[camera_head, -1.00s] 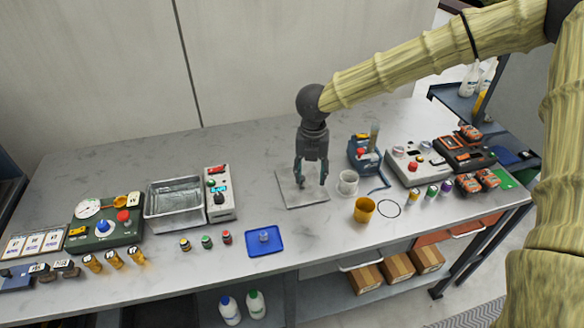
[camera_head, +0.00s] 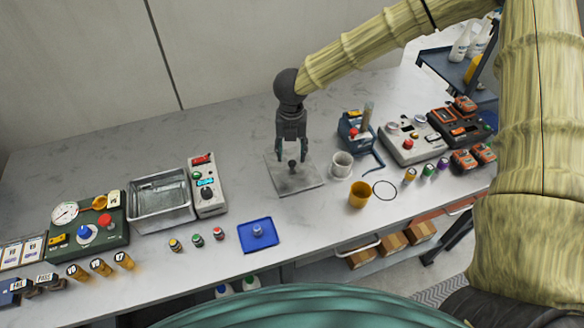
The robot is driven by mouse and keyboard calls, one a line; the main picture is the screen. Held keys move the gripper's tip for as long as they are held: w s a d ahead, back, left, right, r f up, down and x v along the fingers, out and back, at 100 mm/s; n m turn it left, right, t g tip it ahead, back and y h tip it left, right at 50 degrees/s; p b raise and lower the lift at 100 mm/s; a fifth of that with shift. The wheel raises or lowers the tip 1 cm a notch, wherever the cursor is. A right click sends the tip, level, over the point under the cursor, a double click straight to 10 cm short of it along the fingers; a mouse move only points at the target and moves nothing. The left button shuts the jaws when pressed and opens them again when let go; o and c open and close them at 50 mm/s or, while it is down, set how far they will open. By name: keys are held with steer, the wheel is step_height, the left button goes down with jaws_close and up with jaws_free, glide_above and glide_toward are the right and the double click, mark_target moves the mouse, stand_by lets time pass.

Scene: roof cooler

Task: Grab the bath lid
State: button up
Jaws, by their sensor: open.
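The bath lid looks to be the flat grey square plate (camera_head: 308,181) with a small dark knob (camera_head: 292,166) at its middle, lying on the bench. My gripper (camera_head: 292,158) points down over the plate, with its fingers apart on either side above the knob. Whether the fingertips touch the knob or plate is hard to tell. The open metal bath (camera_head: 160,203) stands to the left, uncovered and beside a white control box (camera_head: 207,192).
A white cup (camera_head: 341,165) and an orange cup (camera_head: 359,195) stand just right of the plate. A blue tray (camera_head: 258,235) lies in front. Small bottles (camera_head: 197,240) stand between the bath and tray. A blue device (camera_head: 355,133) is behind right.

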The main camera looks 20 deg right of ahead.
mark_target(293, 162)
steer(key=shift+w+f, duration=0.2)
steer(key=shift+f, duration=0.25)
steer(key=shift+s+f+p, duration=0.3)
steer(key=shift+f+p, duration=0.3)
steer(key=shift+f, duration=0.35)
steer(key=shift+s+f+p, duration=0.25)
steer(key=shift+f+p, duration=0.35)
steer(key=shift+f, duration=0.35)
steer(key=shift+w+d+f, duration=0.1)
steer(key=shift+f, duration=0.15)
steer(key=shift+s+r, duration=0.15)
steer(key=shift+s, duration=0.05)
steer(key=shift+w, duration=0.1)
jaws_close()
